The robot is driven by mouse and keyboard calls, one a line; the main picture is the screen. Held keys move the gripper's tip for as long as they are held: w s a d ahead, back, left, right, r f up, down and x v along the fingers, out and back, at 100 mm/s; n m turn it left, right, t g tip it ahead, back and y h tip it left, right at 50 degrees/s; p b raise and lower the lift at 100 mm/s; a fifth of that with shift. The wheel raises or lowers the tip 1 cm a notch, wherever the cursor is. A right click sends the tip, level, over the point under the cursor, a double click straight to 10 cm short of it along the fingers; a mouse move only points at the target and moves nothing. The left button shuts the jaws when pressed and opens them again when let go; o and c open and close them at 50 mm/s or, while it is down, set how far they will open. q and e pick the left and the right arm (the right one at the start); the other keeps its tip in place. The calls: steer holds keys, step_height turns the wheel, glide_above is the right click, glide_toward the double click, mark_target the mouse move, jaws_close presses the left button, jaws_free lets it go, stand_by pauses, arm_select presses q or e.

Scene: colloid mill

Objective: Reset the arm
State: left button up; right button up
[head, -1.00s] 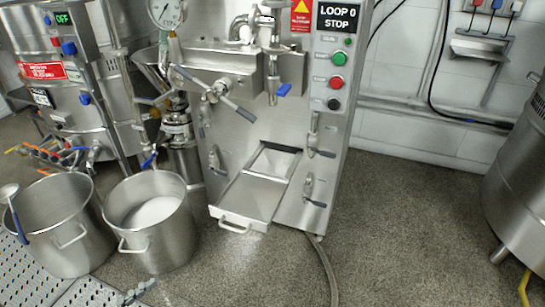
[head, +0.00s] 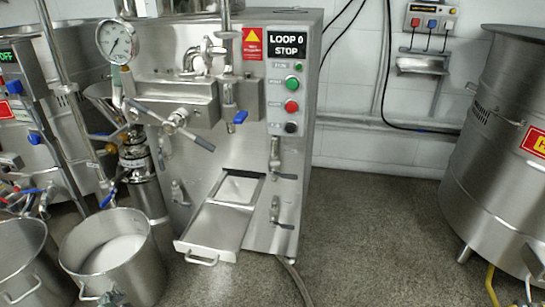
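Neither of my grippers can be made out in the head view. A small metallic piece shows at the bottom edge in front of the pot with white contents; I cannot tell what it is. The steel colloid mill (head: 222,150) stands upright in the middle. Its display (head: 287,45) reads "LOOP 0 STOP". Below the display are green (head: 292,83), red (head: 291,106) and black (head: 290,127) buttons. A steel tray (head: 216,228) with a front handle sticks out low from the mill.
A steel pot (head: 152,268) with white contents and another pot (head: 20,285) stand at lower left. A large steel vat (head: 490,150) stands at right. A hose (head: 296,280) runs along the floor by the mill. The floor (head: 375,225) between mill and vat is clear.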

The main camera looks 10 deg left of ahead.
arm_select(q)
step_height(320, 180, up, 4)
steer(key=s+a+f+g+y, duration=0.1)
steer(key=s+a+g+y, duration=0.1)
steer(key=s, duration=0.1)
steer(key=s+d+f+n+g+h, duration=0.1)
steer(key=d+f+n+h, duration=0.1)
steer(key=d, duration=0.3)
steer(key=s+d+f+n+h, duration=0.1)
steer(key=s+d+n, duration=0.1)
steer(key=d, duration=0.3)
steer(key=d+p+x, duration=0.1)
steer(key=p+x, duration=0.3)
steer(key=x, duration=0.5)
steer(key=shift+s+f+g, duration=0.3)
steer(key=shift+s+g, duration=0.05)
steer(key=shift+g, duration=0.05)
arm_select(e)
steer(key=a+x, duration=0.1)
steer(key=x, duration=0.8)
steer(key=shift+s+a+f+y, duration=0.3)
steer(key=shift+s+a, duration=0.05)
steer(key=shift+a, duration=0.1)
